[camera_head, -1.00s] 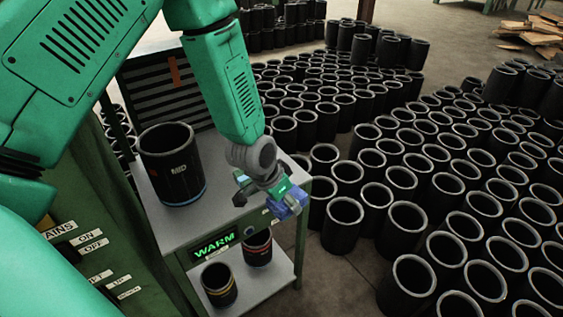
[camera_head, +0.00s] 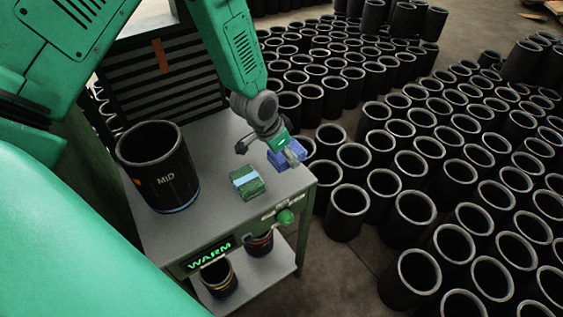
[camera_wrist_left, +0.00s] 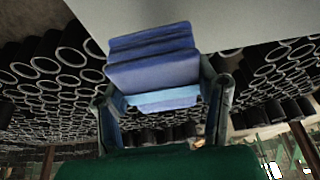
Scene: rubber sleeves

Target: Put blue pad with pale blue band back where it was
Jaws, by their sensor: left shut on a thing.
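The blue pad with a pale blue band (camera_head: 292,158) is at the right edge of the grey bench top. My left gripper (camera_head: 284,150) is shut on it from above. In the left wrist view the folded blue pad (camera_wrist_left: 155,72) sits between the two fingers (camera_wrist_left: 163,100), with its pale band at finger height. I cannot tell whether the pad touches the bench top. A green pad with a pale blue band (camera_head: 247,183) lies on the bench, left of the gripper and nearer the front. My right gripper is not in view.
A large black sleeve marked MID (camera_head: 160,170) stands on the bench's left. A green knob (camera_head: 286,217) and a WARM display (camera_head: 210,254) are on its front. Two small sleeves stand on the lower shelf (camera_head: 272,272). Many black sleeves (camera_head: 410,210) crowd the floor at right.

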